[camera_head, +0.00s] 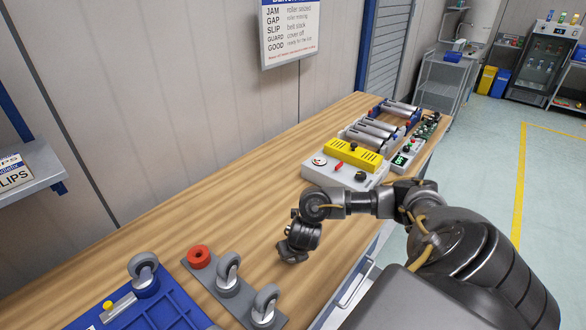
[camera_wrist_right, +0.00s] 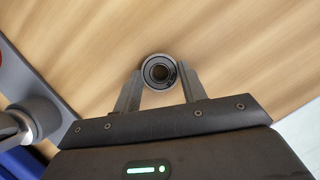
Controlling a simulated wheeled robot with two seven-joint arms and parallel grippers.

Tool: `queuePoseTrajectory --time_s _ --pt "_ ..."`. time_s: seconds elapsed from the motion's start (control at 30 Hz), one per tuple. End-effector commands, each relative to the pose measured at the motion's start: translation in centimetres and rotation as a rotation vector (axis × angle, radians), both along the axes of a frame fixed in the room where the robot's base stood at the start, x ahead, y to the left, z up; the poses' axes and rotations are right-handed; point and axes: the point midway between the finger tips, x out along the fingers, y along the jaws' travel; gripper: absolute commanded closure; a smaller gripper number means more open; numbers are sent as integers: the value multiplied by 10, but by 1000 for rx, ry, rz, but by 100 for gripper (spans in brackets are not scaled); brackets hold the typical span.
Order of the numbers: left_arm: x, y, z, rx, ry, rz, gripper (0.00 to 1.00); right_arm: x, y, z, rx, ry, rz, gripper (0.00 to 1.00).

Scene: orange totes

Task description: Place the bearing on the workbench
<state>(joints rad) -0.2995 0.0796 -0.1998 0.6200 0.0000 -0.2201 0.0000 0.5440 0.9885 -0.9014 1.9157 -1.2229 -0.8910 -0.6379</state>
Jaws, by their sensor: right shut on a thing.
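The bearing (camera_wrist_right: 159,71), a small dark ring with a metallic rim, sits between the two fingertips of my right gripper (camera_wrist_right: 159,82) in the right wrist view. The fingers are shut on it from both sides. In the head view my right gripper (camera_head: 293,252) points down over the front part of the wooden workbench (camera_head: 255,195); the bearing cannot be made out there. Bare wood lies behind the bearing in the wrist view (camera_wrist_right: 230,50). I cannot tell whether the bearing touches the wood. My left gripper is not in view.
A grey plate (camera_head: 212,279) with a red ring (camera_head: 199,257) and caster wheels (camera_head: 228,272) lies left of my right gripper. A blue tray (camera_head: 170,308) is beside it. A yellow-topped control box (camera_head: 347,160) and rollers (camera_head: 375,130) stand further back. The bench middle is clear.

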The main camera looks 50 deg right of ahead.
Motion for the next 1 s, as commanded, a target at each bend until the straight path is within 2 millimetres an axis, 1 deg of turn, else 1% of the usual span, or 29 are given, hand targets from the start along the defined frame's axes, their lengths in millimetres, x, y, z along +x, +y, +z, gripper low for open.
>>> queuePoseTrajectory --time_s 0.03,0.07,0.2,0.47,0.57,0.67,0.87,0.93,1.0 --pt "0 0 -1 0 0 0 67 0 0 -1 0 0 0 83" --pt "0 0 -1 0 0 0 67 0 0 -1 0 0 0 56" --pt "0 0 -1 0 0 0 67 0 0 -1 0 0 0 38" --pt "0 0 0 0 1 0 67 0 0 0 0 0 0 37" --pt "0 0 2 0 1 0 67 -1 1 4 0 -1 0 37" --pt "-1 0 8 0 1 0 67 -4 3 17 2 -2 2 37" --pt "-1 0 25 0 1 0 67 -19 9 59 1 -5 4 37" --pt "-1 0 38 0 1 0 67 -24 11 76 -2 -4 3 37" --pt "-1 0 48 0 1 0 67 -28 13 87 -1 -3 2 37"
